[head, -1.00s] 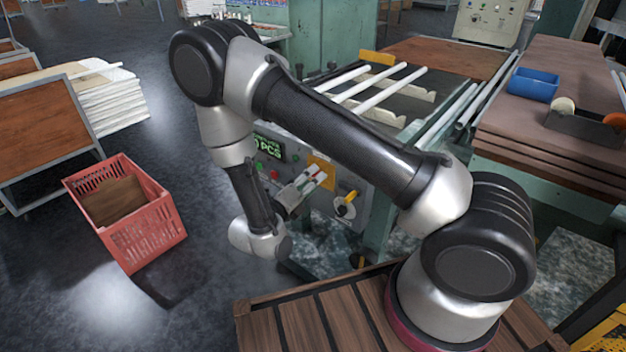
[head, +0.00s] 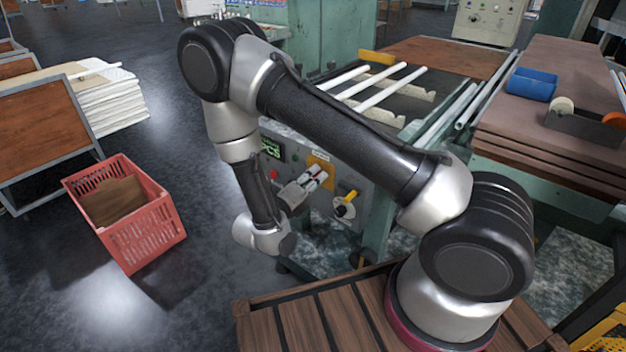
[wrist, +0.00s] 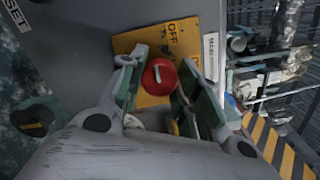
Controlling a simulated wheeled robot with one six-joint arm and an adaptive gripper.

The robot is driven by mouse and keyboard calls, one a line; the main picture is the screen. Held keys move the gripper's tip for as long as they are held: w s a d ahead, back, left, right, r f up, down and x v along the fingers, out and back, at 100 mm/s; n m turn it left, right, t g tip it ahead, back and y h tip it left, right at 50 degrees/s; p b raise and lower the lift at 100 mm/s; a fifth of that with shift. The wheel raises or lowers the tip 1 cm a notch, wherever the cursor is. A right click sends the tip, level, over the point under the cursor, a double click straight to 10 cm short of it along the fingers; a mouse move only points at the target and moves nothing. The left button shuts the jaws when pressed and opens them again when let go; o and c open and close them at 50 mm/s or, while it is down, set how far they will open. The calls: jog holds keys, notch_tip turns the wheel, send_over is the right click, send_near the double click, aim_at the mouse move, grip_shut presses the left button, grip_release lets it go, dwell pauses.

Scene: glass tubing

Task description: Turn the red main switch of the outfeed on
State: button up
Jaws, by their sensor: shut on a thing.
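The red main switch (wrist: 164,84) is a round red knob with a pale bar on a yellow plate (wrist: 152,40). "OFF" is printed on the plate above the knob in the wrist view. The bar runs roughly up and down there; the other position label cannot be read. My gripper (wrist: 161,74) has its fingers on either side of the knob and is shut on it. In the head view my gripper (head: 316,178) is at the yellow plate (head: 322,163) on the outfeed's front panel, and its fingers mostly hide the knob.
A black-and-yellow rotary switch (head: 345,206) is just right of my gripper on the panel. A green display (head: 270,148) and a red button (head: 274,174) are to the left. Glass tubes (head: 390,88) lie on the outfeed above. A red crate (head: 140,235) stands on the floor at left.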

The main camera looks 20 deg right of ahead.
jog(key=m, duration=0.4)
jog(key=shift+m+h, duration=0.5)
jog(key=shift+m, duration=6.5)
jog(key=o, duration=1)
jog(key=shift+o, duration=0.2)
